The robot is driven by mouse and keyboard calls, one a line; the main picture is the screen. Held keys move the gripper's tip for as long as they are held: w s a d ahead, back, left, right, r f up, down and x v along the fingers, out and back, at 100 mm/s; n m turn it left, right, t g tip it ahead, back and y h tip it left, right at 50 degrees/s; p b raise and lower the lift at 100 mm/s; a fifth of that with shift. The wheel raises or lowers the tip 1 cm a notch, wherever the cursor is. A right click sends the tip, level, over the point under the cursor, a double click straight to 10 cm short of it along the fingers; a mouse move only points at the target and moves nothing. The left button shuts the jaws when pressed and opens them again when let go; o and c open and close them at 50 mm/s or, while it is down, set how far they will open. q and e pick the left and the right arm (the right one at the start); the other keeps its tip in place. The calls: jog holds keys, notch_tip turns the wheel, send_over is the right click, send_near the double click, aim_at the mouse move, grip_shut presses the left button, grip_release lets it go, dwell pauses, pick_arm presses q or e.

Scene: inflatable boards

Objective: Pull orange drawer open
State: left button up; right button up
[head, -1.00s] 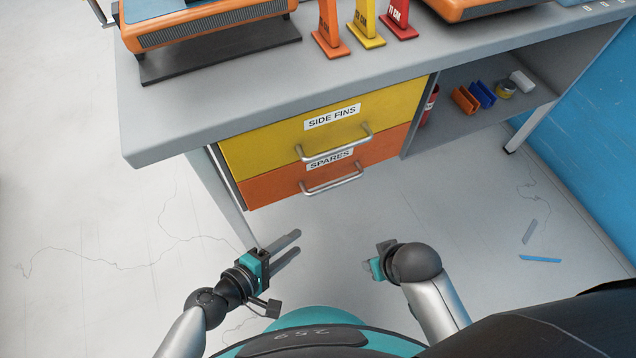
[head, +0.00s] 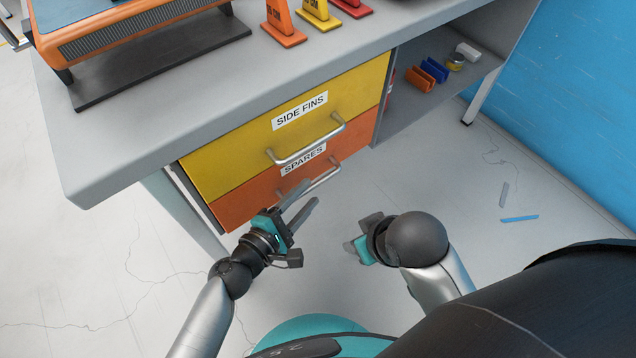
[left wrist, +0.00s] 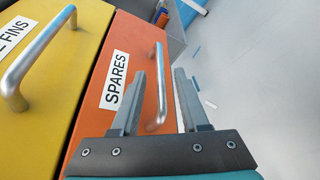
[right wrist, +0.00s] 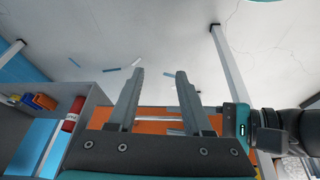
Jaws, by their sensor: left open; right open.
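The orange drawer (head: 243,203), labelled SPARES, is shut under the yellow drawer (head: 215,165). Its silver bar handle (head: 326,177) runs along its front. My left gripper (head: 304,195) is open, its fingers reaching to the handle. In the left wrist view the handle (left wrist: 161,90) appears between the two spread fingers (left wrist: 160,75); I cannot tell whether they touch it. My right gripper (head: 360,232) is open and empty, lower and to the right, apart from the drawers. The right wrist view shows the orange front (right wrist: 155,127) beyond its fingers.
The grey workbench (head: 120,150) overhangs the drawers. The yellow drawer's handle (head: 310,145) sits just above the orange one's. An open shelf (head: 405,110) with small items is to the right.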

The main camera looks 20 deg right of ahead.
aim_at(315, 186)
pick_arm(q)
jog(key=b+x, duration=0.1)
jog(key=x, duration=0.3)
jog(key=shift+w+d+f, duration=0.15)
jog(key=shift+w+d, duration=0.2)
jog(key=shift+d, duration=0.05)
pick_arm(e)
jog(key=shift+w+a+r+t, duration=0.1)
jog(key=shift+a+r+t, duration=0.1)
jog(key=shift+r, duration=0.35)
jog(key=shift+w+a+r+t, duration=0.1)
jog(key=shift+r+t, duration=0.1)
jog(key=shift+r, duration=0.3)
pick_arm(q)
jog(key=shift+c, duration=0.4)
grip_shut()
